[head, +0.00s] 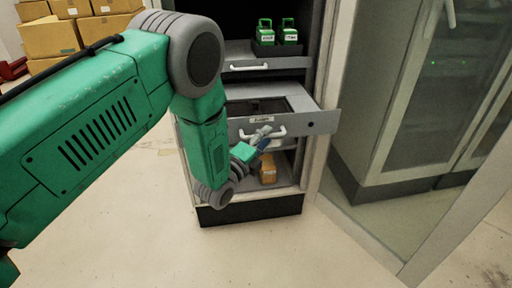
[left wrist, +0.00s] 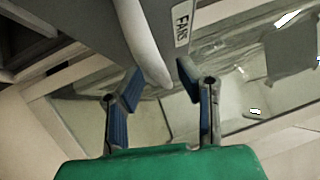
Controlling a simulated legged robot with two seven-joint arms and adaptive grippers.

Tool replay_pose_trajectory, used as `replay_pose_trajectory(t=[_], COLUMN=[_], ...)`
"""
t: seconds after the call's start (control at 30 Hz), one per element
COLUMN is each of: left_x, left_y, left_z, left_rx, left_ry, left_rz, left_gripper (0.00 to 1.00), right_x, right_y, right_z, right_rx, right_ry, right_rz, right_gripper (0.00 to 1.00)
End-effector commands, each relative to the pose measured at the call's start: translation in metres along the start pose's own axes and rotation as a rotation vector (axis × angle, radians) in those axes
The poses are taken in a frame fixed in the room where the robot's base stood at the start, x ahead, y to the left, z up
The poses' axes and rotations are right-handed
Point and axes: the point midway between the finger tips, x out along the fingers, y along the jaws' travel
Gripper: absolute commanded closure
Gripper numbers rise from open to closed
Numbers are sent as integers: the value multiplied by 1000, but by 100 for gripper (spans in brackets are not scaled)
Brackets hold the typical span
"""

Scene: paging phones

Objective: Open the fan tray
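The grey fan tray (head: 298,125) stands partly pulled out of the cabinet in the head view, its inside partly visible. A white bar handle (head: 278,133) is on its front. In the left wrist view the front carries a label reading FANS (left wrist: 182,23). My left gripper (head: 264,136) is at the handle. In the left wrist view the left gripper (left wrist: 159,70) is open, with its blue-padded fingers apart on either side of the white handle (left wrist: 148,45). Whether either pad touches the handle is hard to tell. My right gripper is not in view.
Above is another tray (head: 240,68) with a white handle, with two green-handled units (head: 277,36) above it. An orange-brown box (head: 268,168) sits on the shelf below. A glass-doored cabinet (head: 420,100) stands at right. Cardboard boxes (head: 50,37) are stacked at back left. Floor in front is clear.

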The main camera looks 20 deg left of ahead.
Motion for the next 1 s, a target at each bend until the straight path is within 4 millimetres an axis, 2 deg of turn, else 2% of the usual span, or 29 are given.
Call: replay_pose_trajectory(t=[0.3,0.5,0.7,1.0], left_x=[-63,-98,-112,-112], left_y=[2,3,3,3], left_z=[-1,0,0,0], left_rx=[0,0,-1,-1], left_ry=[2,1,1,1], left_rz=[8,8,6,6], left_gripper=[69,69,69,69], right_x=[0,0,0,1], right_y=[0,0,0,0], right_z=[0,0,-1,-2], right_rx=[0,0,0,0], right_ry=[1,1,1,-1], right_rz=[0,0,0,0], right_gripper=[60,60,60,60])
